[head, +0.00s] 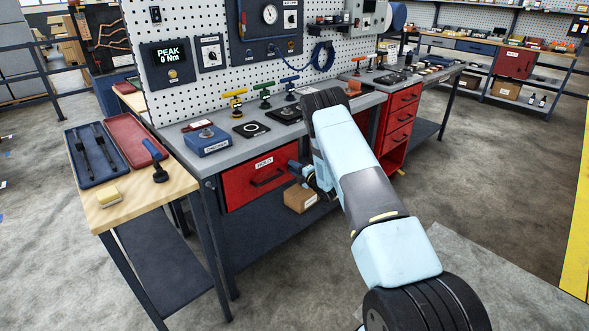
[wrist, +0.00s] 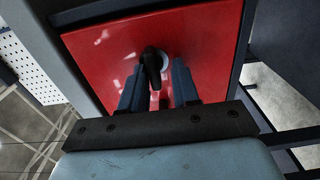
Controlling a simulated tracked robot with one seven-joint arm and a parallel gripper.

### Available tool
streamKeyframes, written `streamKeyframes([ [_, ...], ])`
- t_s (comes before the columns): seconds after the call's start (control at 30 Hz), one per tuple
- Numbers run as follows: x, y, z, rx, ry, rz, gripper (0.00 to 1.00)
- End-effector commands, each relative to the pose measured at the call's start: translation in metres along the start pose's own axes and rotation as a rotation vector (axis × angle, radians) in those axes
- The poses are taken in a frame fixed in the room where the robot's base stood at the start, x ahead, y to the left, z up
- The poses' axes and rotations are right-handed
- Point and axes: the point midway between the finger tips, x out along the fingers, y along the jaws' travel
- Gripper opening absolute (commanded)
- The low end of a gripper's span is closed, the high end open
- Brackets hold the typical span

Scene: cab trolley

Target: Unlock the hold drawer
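The red drawer (head: 266,176) with a white label and a dark handle is under the grey workbench and looks closed. My gripper (head: 296,168) is low in front of the drawer's right end and hides that part in the head view. In the wrist view, a black key or lever (wrist: 151,68) stands out from a silver round lock (wrist: 165,61) on a red front (wrist: 205,38). My gripper (wrist: 155,72) is open, one finger on each side of the black piece, with gaps visible.
A cardboard box (head: 299,198) sits on the lower shelf below my gripper. The bench top (head: 185,139) holds a blue box and several colored-handled tools. A wooden side table (head: 118,212) with trays stands at left. A red drawer cabinet (head: 400,120) is at right.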

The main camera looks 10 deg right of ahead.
Motion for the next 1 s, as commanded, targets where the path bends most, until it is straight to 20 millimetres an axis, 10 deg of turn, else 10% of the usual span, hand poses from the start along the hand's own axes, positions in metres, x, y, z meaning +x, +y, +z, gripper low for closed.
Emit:
streamKeyframes([
  [0.47, -0.012, 0.002, 0.003, -0.002, -0.005, 0.002, 0.37],
  [1.0, -0.111, 0.001, 0.003, -0.001, -0.004, 0.002, 0.37],
])
